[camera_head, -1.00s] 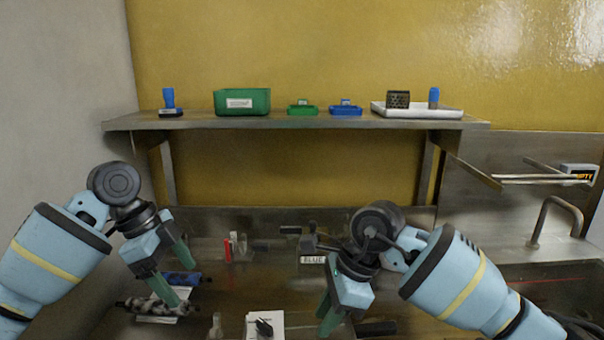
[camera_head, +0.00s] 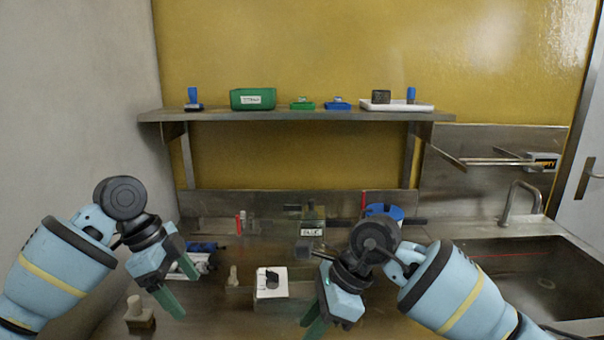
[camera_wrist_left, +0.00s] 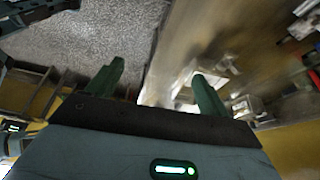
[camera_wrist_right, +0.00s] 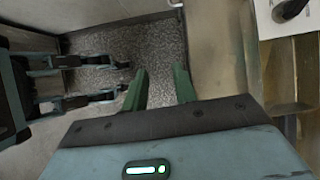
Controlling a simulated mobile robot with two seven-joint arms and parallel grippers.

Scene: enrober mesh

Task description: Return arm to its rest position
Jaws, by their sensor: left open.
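My left gripper (camera_head: 188,295) hangs in the lower left of the head view, with its green fingers pointing down and apart. In the left wrist view its fingers (camera_wrist_left: 155,85) are wide apart with nothing between them. My right gripper (camera_head: 310,325) hangs low in the middle of the head view, fingers down. In the right wrist view its fingers (camera_wrist_right: 160,88) stand a smaller gap apart and hold nothing. Both arms are bent in front of me, and neither gripper visibly touches an object.
The steel counter (camera_head: 225,270) bears a white block (camera_head: 271,283), a blue-topped container (camera_head: 384,212) partly behind my right arm, and a peg on a base (camera_head: 140,315). A shelf (camera_head: 300,115) carries green and blue trays. A sink (camera_head: 540,270) is at right.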

